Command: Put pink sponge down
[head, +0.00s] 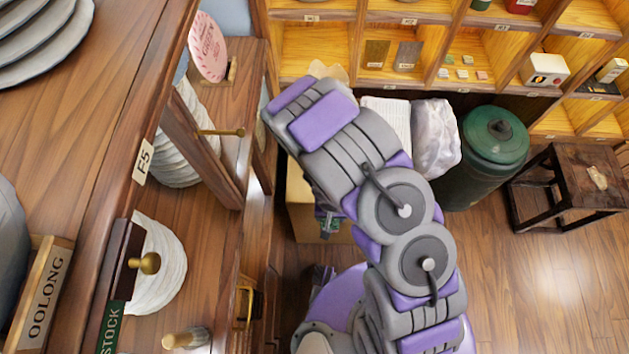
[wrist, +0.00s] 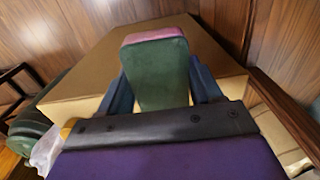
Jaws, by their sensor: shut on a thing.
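The pink sponge (wrist: 155,70) shows in the wrist view as an upright block with a pink end and a dark green broad face. My gripper (wrist: 160,85) is shut on it, with one dark blue finger on each side. A tan cardboard box (wrist: 222,62) lies behind and around the sponge in that view. I cannot tell whether the sponge touches it.
A dark green canister (head: 495,140) stands right of my arm, beside a wrapped clear bag (head: 435,138). A dark wooden stool (head: 570,185) is farther right. A wooden shelf with plates and an OOLONG sign (head: 45,290) fills the left. Floor (head: 540,270) is clear at lower right.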

